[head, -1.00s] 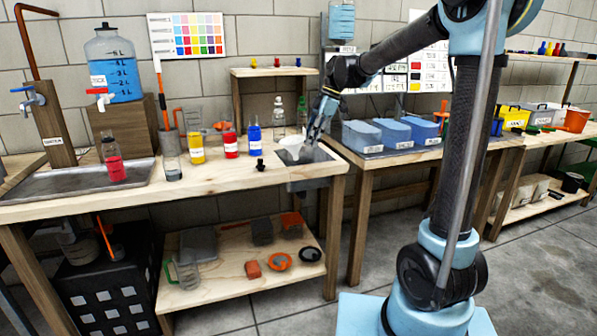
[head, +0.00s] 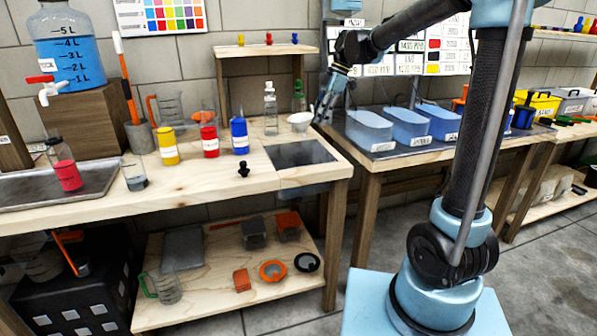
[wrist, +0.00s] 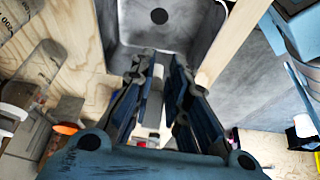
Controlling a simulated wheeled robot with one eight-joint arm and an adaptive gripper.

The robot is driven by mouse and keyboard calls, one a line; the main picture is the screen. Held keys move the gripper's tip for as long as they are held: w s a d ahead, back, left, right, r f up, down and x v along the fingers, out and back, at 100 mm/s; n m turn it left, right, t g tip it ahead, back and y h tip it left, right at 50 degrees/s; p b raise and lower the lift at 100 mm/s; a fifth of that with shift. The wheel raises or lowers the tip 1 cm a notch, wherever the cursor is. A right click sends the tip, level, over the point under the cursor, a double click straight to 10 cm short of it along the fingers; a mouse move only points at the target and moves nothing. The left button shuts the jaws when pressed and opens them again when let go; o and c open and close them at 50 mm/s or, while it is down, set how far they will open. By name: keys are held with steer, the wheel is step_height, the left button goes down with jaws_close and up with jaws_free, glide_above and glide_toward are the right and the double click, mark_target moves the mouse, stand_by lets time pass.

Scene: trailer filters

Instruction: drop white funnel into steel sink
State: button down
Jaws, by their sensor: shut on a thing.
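The white funnel (head: 300,121) is at the fingertips of my gripper (head: 320,115), by the far edge of the steel sink (head: 312,154) in the head view. My gripper is shut on it. In the wrist view a pale strip (wrist: 156,97) shows between the fingers of my gripper (wrist: 162,62); most of the funnel is hidden there. The sink (wrist: 203,22) lies beyond the fingertips in the wrist view, with a dark round drain. In the head view the sink is set into the bench's right end and looks empty.
A black stopper (head: 243,169) stands left of the sink. A clear bottle (head: 270,108) and a green-capped bottle (head: 298,97) stand behind it. Blue (head: 238,134), red (head: 209,141) and yellow (head: 167,146) containers stand further left. Blue bins (head: 369,130) are on the right-hand table.

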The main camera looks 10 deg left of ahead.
steer(key=shift+a+f, duration=0.1)
steer(key=shift+f, duration=2.75)
steer(key=c, duration=1.5)
jaws_free()
steer(key=shift+s, duration=0.1)
steer(key=shift+o, duration=0.2)
steer(key=v, duration=1.2)
